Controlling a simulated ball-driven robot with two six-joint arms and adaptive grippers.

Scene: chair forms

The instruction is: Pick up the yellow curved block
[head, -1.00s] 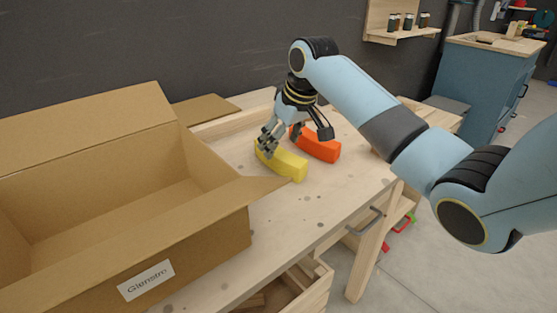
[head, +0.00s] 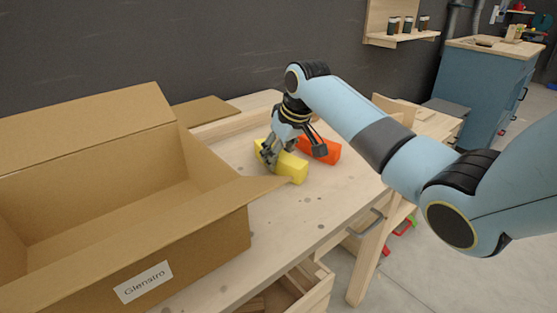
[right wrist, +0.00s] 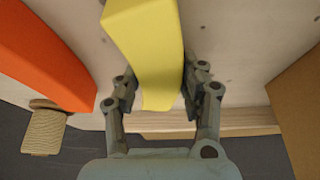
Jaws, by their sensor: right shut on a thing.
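The yellow curved block (head: 291,170) lies on the wooden workbench. It also shows in the right wrist view (right wrist: 148,45), running up between the fingers. My right gripper (head: 277,158) is over the block's left end, with one finger on each side; in the right wrist view the gripper (right wrist: 157,95) is shut on the block near its end. The block appears to rest on the bench top; I see no clear gap beneath it. My left gripper is not in view.
An orange-red curved block (head: 322,150) lies just behind the yellow one, also seen in the right wrist view (right wrist: 38,55). A large open cardboard box (head: 200,258) stands at the left, its flap reaching close to the yellow block. The bench (head: 318,200) is clear in front.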

